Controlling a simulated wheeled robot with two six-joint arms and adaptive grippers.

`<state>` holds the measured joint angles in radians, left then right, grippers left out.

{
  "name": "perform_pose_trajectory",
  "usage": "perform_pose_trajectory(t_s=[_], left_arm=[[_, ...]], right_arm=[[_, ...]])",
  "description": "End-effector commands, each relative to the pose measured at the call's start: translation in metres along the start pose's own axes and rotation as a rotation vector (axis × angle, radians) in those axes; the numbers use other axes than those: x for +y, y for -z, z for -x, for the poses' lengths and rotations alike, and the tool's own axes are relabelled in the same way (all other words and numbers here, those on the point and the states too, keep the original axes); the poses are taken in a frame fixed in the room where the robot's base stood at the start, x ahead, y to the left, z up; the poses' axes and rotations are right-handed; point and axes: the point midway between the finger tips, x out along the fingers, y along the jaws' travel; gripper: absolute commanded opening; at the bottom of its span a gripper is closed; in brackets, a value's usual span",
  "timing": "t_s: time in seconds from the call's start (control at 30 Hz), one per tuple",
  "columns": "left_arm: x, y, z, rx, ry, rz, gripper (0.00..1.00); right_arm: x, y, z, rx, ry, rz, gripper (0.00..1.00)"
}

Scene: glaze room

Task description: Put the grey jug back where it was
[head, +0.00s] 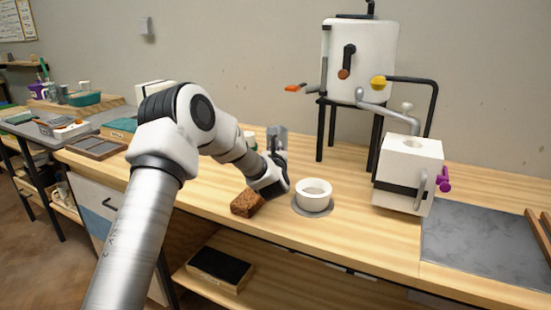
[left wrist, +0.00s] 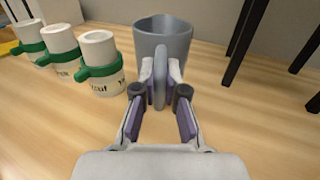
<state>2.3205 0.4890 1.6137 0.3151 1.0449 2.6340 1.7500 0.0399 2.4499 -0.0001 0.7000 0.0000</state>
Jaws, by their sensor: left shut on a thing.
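The grey jug (left wrist: 176,42) is at the top middle of the left wrist view, its open mouth facing up. My left gripper (left wrist: 161,82) is shut on the jug's upright handle, with one finger on each side. In the head view my left gripper (head: 277,165) is over the middle of the wooden bench, and only a little of the grey jug (head: 279,138) shows beyond it. The fingers hide part of the jug's base, so I cannot tell whether it touches the bench. My right gripper is in neither view.
White jars with green bands (left wrist: 101,65) stand left of the jug. A white bowl (head: 313,194) sits on a grey disc, beside a brown block (head: 247,203). A white machine on black legs (head: 360,65) stands behind; a white box-shaped device (head: 409,165) stands right.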

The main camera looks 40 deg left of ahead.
Motion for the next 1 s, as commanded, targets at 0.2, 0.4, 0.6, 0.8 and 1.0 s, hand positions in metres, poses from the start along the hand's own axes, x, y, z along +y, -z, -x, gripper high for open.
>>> perform_pose_trajectory(t_s=[0.2,0.4,0.6,0.8,1.0], left_arm=[[0.000,0.031,-0.002,0.003,0.000,-0.002,0.00],[0.000,0.035,-0.002,0.000,0.000,0.000,0.00],[0.000,0.039,-0.001,0.000,0.000,0.001,0.00],[0.000,0.038,-0.001,0.001,0.000,0.000,0.36],[0.000,0.037,-0.001,0.001,0.000,0.000,0.36]], right_arm=[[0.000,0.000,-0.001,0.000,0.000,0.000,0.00],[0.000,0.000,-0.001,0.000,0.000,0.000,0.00],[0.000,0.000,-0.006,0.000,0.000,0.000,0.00],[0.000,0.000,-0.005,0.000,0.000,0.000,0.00],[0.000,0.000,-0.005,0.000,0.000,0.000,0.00]])
